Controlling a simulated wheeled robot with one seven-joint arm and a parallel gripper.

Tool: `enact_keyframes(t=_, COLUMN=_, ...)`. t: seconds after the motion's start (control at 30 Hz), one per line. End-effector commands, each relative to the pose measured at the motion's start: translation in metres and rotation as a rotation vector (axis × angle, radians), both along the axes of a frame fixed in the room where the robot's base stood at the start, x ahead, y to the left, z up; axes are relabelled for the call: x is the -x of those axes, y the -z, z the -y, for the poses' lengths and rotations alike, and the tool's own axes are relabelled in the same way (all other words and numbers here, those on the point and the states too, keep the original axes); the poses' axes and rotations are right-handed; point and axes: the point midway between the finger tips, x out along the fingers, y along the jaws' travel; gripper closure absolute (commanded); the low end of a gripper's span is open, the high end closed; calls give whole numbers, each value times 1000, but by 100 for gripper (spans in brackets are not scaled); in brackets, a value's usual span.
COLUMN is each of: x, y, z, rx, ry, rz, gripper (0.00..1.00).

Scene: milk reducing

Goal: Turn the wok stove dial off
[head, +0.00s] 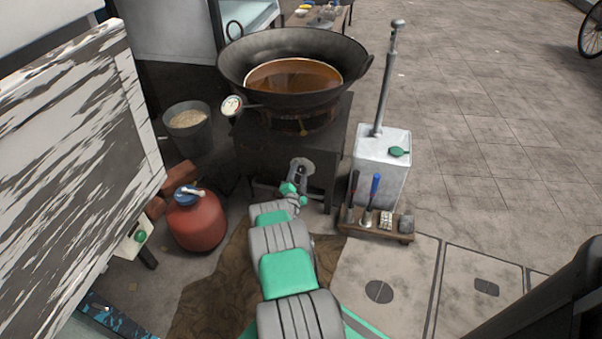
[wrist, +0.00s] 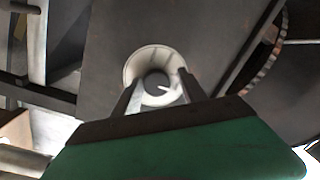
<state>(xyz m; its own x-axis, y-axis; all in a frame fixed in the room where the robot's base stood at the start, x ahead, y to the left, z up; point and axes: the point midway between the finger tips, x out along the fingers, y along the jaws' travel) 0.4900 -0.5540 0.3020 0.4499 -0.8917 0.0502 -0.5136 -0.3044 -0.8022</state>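The wok stove (head: 270,155) is a dark box stand under a large black wok (head: 300,45) holding brown liquid. In the wrist view, the dial (wrist: 155,54) is a pale round ring with a dark centre and a small white mark, on the stove's dark front panel. My gripper (wrist: 158,88) points at it, with its two fingers apart, one on each side of the dial's lower part. I cannot tell whether they touch it.
A red gas cylinder (head: 196,220) and a grey bucket (head: 188,128) stand left of the stove. A white canister with a pump (head: 381,165) and a wooden tool rack (head: 350,228) stand close on the right. Open paved floor lies further right.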

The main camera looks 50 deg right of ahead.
Motion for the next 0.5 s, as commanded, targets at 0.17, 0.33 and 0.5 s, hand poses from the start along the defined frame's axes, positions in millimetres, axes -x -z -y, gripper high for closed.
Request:
enact_keyframes(t=0.17, x=3, y=0, z=3, rx=0, ry=6, rz=-1, gripper=40)
enact_keyframes(t=0.33, x=5, y=1, z=3, rx=-1, ry=9, rz=-2, gripper=40)
enact_keyframes(t=0.5, x=9, y=-1, z=-10, rx=-4, ry=6, rz=-5, gripper=40)
